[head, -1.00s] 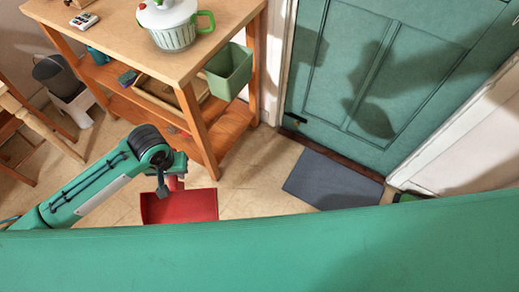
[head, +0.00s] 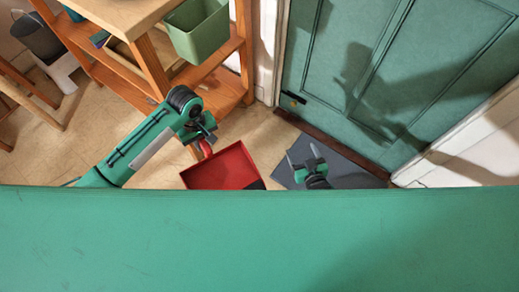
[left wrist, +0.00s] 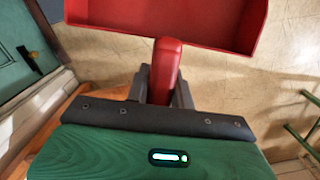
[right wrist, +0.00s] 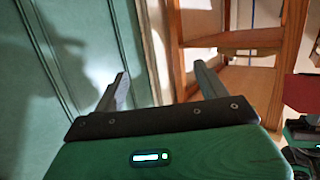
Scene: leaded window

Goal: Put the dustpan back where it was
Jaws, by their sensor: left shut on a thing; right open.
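The red dustpan (head: 228,168) is held by my left gripper (head: 203,140) in the head view, near the wooden shelf unit's front leg. In the left wrist view the gripper (left wrist: 163,85) is shut on the red handle (left wrist: 165,70), and the pan (left wrist: 170,22) extends beyond it. My right gripper (head: 306,158) is open and empty above the grey mat in the head view. In the right wrist view its fingers (right wrist: 158,90) are spread apart, with the door and shelf unit beyond. A corner of the red pan (right wrist: 302,92) shows at the right edge there.
The grey doormat (head: 345,176) lies before the closed green door (head: 400,70). A grey bucket (head: 38,36) stands far left. My green body hides the lower view.

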